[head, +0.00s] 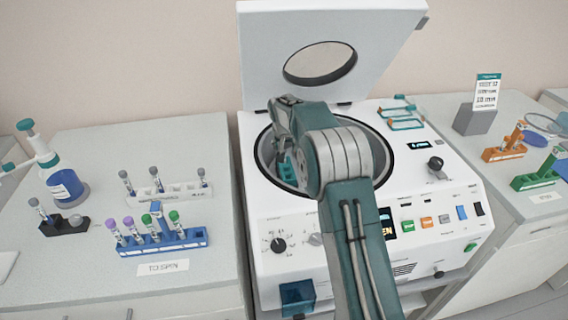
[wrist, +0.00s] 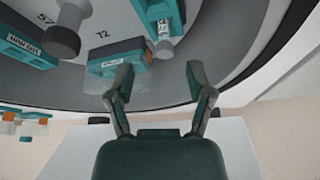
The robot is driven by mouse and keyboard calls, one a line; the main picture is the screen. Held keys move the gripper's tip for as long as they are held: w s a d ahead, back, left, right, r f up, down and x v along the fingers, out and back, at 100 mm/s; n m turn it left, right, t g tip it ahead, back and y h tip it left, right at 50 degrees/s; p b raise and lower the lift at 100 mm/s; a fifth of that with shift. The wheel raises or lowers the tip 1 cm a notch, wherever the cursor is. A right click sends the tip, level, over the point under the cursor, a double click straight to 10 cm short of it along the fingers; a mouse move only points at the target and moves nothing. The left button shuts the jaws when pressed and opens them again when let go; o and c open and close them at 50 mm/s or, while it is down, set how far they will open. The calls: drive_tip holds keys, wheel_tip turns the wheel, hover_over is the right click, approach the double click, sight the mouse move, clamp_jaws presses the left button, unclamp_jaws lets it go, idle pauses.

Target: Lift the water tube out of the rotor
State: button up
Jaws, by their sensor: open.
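The centrifuge (head: 275,215) stands with its lid up and its bowl open. My arm reaches over the bowl and hides much of the rotor in the head view. In the wrist view my gripper (wrist: 157,78) is open, its two fingers apart and nothing between them. Beyond the fingers is the rotor (wrist: 95,25) with teal buckets. One tube (wrist: 164,44) with a pale end sits in a teal bucket (wrist: 158,12), above the fingertips in the picture and apart from them. I cannot read its label. A second bucket (wrist: 118,62) by the T2 mark is near the left finger.
The raised lid (head: 380,45) stands behind my arm. The bowl wall (wrist: 240,45) curves close to the right finger. A blue rack (head: 170,243) with several tubes, a white rack (head: 180,192) and a black rack (head: 66,225) stand on the left bench.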

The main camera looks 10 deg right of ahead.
drive_tip(key=x, duration=0.7)
drive_tip(key=shift+w+a, duration=0.2)
drive_tip(key=shift+w, duration=0.2)
drive_tip(key=c, duration=0.9)
